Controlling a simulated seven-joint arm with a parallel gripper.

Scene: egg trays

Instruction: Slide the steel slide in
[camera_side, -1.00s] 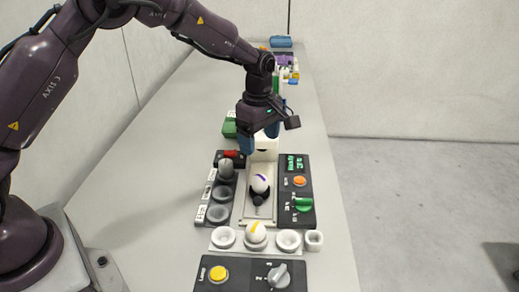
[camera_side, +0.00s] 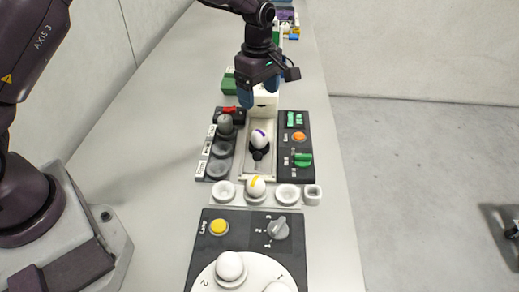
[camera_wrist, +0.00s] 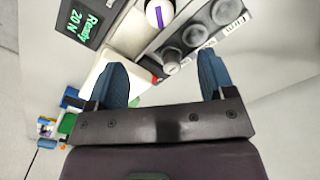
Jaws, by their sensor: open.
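The slide, a pale grey plate (camera_side: 262,171), lies in the long middle bay between two dark panels. On it a white egg with a purple band (camera_side: 259,138) stands in a black holder (camera_side: 259,154). A white block with a dark slot (camera_side: 264,98) stands at the bay's far end. My gripper (camera_side: 259,97) is over this block, with its blue fingers spread and nothing held. In the wrist view the fingers (camera_wrist: 163,76) are apart, with the white block (camera_wrist: 104,58) partly behind the left one. The egg (camera_wrist: 160,13) is cut by the top edge.
The right panel (camera_side: 297,176) has a display, an orange button and a green knob. White cups, a yellow-banded egg (camera_side: 256,185), a lamp panel (camera_side: 247,241) and a white turntable (camera_side: 209,278) are nearer.

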